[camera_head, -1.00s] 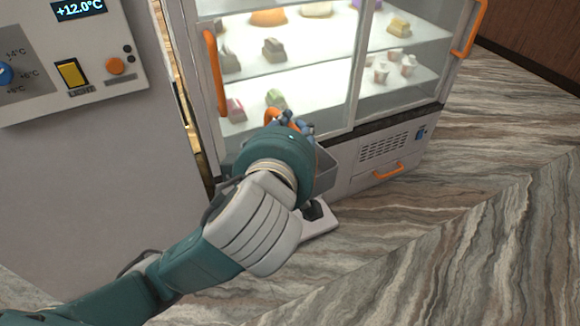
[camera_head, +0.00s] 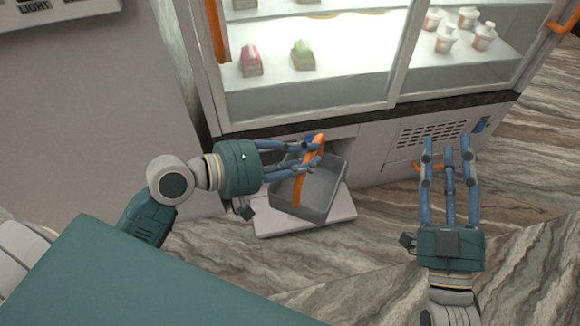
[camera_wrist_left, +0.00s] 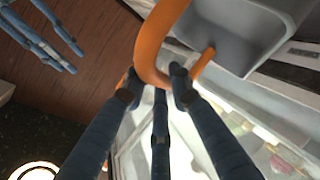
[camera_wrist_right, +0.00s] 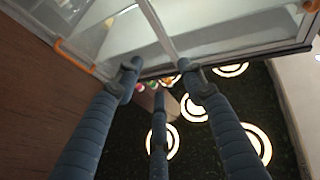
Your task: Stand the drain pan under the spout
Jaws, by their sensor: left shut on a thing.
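The drain pan (camera_head: 318,192) is a grey open box with an orange handle (camera_head: 297,190). My left gripper (camera_head: 314,152) is shut on the handle, from the pan's left side. The left wrist view also shows the handle (camera_wrist_left: 152,45) between the fingers and the grey pan (camera_wrist_left: 240,30) beyond. The pan is over a white slab (camera_head: 335,222) in front of a low opening in the cabinet base; whether it touches the slab I cannot tell. My right gripper (camera_head: 447,148) is open and empty in front of the vented panel. I cannot make out the spout.
The lit glass display case (camera_head: 310,95) stands behind, with sweets on its shelves. A grey cabinet side (camera_head: 90,120) is at left. The patterned floor (camera_head: 370,255) in front is clear.

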